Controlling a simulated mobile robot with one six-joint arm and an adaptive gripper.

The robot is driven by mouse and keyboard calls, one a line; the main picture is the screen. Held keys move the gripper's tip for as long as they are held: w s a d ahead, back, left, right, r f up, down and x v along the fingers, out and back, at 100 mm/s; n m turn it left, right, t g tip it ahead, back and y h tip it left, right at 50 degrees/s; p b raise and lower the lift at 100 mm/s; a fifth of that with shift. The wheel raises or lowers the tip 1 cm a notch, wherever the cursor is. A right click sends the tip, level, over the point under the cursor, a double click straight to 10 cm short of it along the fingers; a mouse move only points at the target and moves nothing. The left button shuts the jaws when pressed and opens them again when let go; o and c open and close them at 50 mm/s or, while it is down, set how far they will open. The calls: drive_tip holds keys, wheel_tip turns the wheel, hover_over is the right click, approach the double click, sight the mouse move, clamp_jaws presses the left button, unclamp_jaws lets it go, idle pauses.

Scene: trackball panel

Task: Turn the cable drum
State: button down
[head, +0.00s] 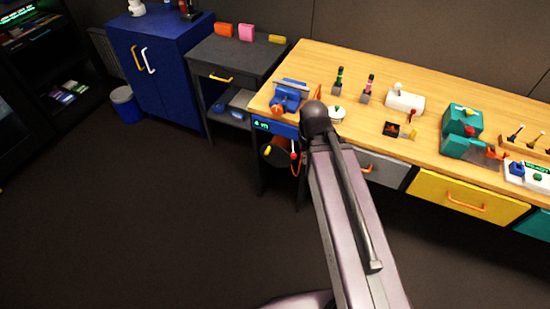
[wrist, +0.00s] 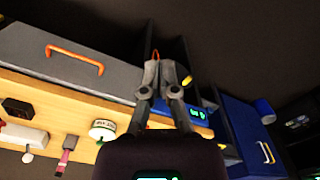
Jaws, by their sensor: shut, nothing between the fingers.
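My gripper (wrist: 167,68) shows in the wrist view with its grey fingers together and nothing between them. In the head view the gripper itself cannot be made out behind my arm. A dark, rounded thing with reddish parts (head: 277,154), which looks like the cable drum, sits below the left end of the workbench, under a green-lit display (head: 274,126). My arm covers part of this area. In the wrist view the display (wrist: 198,113) is right of the fingers. An orange cable loop (wrist: 155,56) shows at the fingertips; contact cannot be told.
The wooden workbench (head: 360,125) carries a blue vise (head: 287,97), a white device (head: 404,101) and a teal machine (head: 461,130). Drawers with orange handles line its front. A dark side table (head: 236,54) and blue cabinet (head: 165,60) stand left. The floor in front is clear.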

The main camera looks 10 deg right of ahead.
drive_tip(key=c, duration=0.5)
unclamp_jaws()
drive_tip(key=shift+f+b, duration=0.3)
drive_tip(key=shift+c, duration=0.2)
drive_tip(key=shift+o, duration=0.3)
drive_tip(key=shift+w+f+b, duration=0.2)
drive_tip(key=shift+f+b, duration=0.1)
drive_tip(key=n+t+h+b, duration=1.2)
drive_tip(key=n+b, duration=1.7)
drive_tip(key=b, duration=2.2)
approach(268, 151)
drive_tip(key=s+f+t+y, duration=0.2)
drive_tip(key=s+t+y, duration=0.1)
drive_tip(key=s, duration=0.1)
drive_tip(key=shift+w, duration=0.1)
drive_tip(key=shift+p, duration=0.3)
drive_tip(key=x, duration=1.4)
drive_tip(key=shift+r, duration=0.25)
